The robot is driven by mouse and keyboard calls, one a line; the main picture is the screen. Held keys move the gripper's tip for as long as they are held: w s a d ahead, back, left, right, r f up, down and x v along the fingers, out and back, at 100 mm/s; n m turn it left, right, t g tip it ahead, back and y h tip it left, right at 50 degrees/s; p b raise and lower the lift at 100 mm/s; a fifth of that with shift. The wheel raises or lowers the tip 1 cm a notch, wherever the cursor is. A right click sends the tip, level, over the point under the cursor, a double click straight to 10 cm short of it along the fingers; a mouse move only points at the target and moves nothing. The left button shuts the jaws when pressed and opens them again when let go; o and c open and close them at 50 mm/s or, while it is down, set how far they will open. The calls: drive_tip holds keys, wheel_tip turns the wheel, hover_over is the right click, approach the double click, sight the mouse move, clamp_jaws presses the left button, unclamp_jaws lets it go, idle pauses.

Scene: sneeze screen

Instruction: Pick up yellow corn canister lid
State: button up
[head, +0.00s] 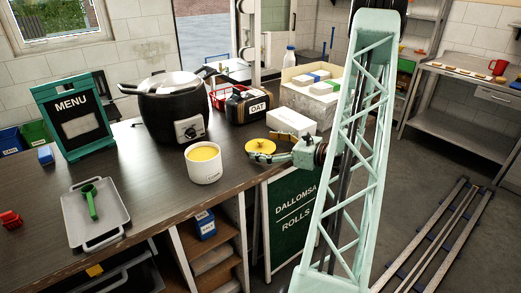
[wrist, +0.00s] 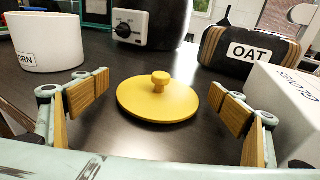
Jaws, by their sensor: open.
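The yellow lid (wrist: 158,102) with a round knob lies flat on the dark counter in the wrist view, knob up. In the head view the lid (head: 261,145) is at the counter's right part, beside my gripper (head: 266,153). In the wrist view my gripper (wrist: 161,106) is open, with its wood-faced fingers spread left and right of the lid, apart from it and empty. The white corn canister (head: 204,168) stands to the left without a lid, showing yellow contents. Its label partly shows in the wrist view (wrist: 45,45).
A white box (head: 290,122) stands close to the right of my gripper, and the OAT container (head: 249,106) is behind. A black cooker (head: 172,108), a menu board (head: 70,115) and a tray (head: 95,215) with a green scoop are further left.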

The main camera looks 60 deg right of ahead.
drive_tip(key=shift+w+f, duration=0.1)
drive_tip(key=shift+w, duration=0.45)
drive_tip(key=shift+c, duration=0.7)
drive_tip(key=c, duration=0.7)
